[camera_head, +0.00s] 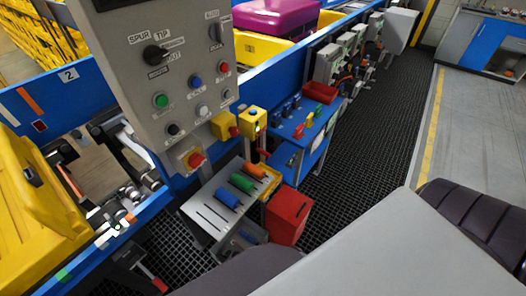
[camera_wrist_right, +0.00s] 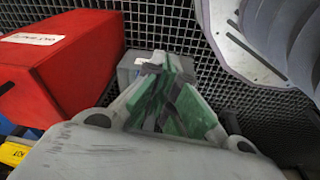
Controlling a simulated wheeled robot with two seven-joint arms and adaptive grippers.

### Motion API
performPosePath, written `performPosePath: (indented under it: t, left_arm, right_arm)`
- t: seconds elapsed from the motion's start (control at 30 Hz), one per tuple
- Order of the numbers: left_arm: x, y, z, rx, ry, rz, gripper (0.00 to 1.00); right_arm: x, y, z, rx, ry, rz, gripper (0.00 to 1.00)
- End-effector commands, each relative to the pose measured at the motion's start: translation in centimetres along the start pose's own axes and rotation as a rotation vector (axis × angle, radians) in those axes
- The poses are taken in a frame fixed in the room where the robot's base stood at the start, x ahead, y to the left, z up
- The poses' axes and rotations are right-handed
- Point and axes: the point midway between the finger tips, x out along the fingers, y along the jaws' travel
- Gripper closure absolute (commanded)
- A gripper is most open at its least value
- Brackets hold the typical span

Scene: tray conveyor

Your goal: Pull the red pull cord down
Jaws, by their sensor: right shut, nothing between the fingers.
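The red pull cord (camera_head: 264,153) shows in the head view as a small red piece hanging below a yellow switch box (camera_head: 253,119), at the right side of the grey control panel. My right gripper (camera_wrist_right: 160,66) shows only in the wrist view. Its green-padded fingers are closed together with nothing between them, over dark floor grating. The cord cannot be made out in the wrist view, so the gripper is apart from it. My left gripper is not clearly visible in either view.
The control panel (camera_head: 180,75) has several buttons and a red stop button (camera_head: 196,160). Below the cord are a slotted rack (camera_head: 212,216) with coloured rolls and a red bin (camera_head: 289,214). The bin (camera_wrist_right: 62,68) also stands left of my right gripper. Grated floor (camera_head: 345,170) is open to the right.

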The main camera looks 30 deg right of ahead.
Motion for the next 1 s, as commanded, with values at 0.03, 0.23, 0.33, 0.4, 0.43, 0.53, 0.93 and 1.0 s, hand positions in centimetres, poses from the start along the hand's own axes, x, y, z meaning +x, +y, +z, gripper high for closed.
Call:
performPosePath:
  t: [0.03, 0.23, 0.33, 0.4, 0.43, 0.53, 0.93, 1.0]
  left_arm:
    - [-0.4, 0.3, 0.1, 0.0, -0.002, 0.003, 0.6]
    - [-1.2, 1.0, 1.0, -0.001, -0.012, 0.011, 0.6]
    - [-1.6, 1.1, 1.4, 0.0, -0.018, 0.012, 0.6]
    - [-1.9, 1.1, 1.4, 0.0, -0.019, 0.012, 0.6]
    - [-2.0, 1.1, 1.4, 0.0, -0.019, 0.012, 0.6]
    - [-2.4, 1.0, 1.3, -0.001, -0.018, 0.012, 0.6]
    - [-4.1, 1.4, 0.3, -0.003, -0.009, 0.017, 0.6]
    - [-4.5, 1.6, 0.3, -0.004, -0.009, 0.019, 0.6]
  right_arm:
    - [-1.1, 0.0, -0.8, 0.001, 0.005, -0.001, 1.0]
    - [-4.5, 0.0, -3.5, 0.005, 0.018, -0.002, 1.0]
    - [-6.4, 0.0, -4.8, 0.007, 0.024, -0.002, 1.0]
    - [-7.7, 0.0, -5.7, 0.009, 0.029, -0.002, 1.0]
    - [-8.3, 0.0, -6.1, 0.01, 0.032, -0.002, 1.0]
    - [-10.3, 0.1, -7.4, 0.013, 0.04, -0.001, 1.0]
    - [-19.0, 0.9, -12.1, 0.035, 0.075, 0.007, 1.0]
    - [-20.7, 1.1, -12.9, 0.041, 0.083, 0.011, 1.0]
